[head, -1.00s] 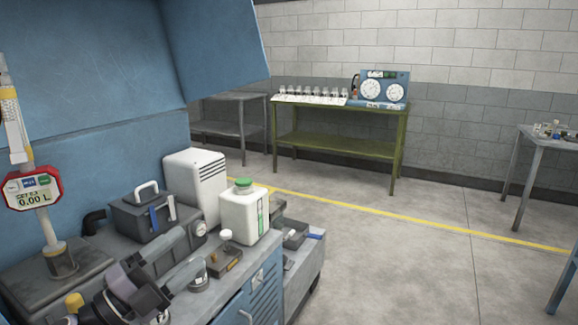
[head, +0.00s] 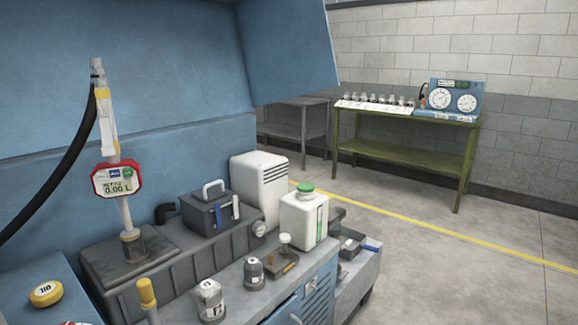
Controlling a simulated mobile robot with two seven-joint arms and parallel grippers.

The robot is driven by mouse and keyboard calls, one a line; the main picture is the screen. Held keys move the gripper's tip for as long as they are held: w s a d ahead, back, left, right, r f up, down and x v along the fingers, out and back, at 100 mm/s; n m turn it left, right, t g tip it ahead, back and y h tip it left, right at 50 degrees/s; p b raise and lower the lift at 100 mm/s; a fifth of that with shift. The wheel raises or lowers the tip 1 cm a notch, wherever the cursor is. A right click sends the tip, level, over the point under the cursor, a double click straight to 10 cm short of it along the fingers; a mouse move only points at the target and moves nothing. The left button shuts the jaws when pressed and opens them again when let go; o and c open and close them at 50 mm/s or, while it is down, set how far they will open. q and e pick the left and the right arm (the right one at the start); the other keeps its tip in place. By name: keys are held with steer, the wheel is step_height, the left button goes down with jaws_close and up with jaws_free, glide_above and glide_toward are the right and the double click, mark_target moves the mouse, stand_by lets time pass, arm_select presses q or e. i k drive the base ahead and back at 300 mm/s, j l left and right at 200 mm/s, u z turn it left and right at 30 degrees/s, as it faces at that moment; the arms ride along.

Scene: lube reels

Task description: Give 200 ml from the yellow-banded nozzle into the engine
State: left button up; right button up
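The nozzle (head: 104,112) with a yellow band stands upright at the left, its spout down in a dark cup (head: 133,246) on the grey bench. A black hose (head: 62,180) runs from its upper part to the left edge. Its red-framed meter (head: 117,181) reads 0.00 L. At the lower left a yellow cap (head: 46,294) with dark lettering, apparently OIL upside down, sits on a blue surface (head: 35,272); I cannot tell whether this is the engine. Neither of my grippers shows in the head view.
A yellow-topped handle (head: 147,293), small jars (head: 210,300) and (head: 253,272), a dark box (head: 211,212), a white ribbed canister (head: 258,188) and a green-capped white jug (head: 304,218) crowd the bench. Open floor lies right. A green table (head: 400,152) stands behind.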

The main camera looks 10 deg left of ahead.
mark_target(107, 149)
steer(key=u, duration=1.35)
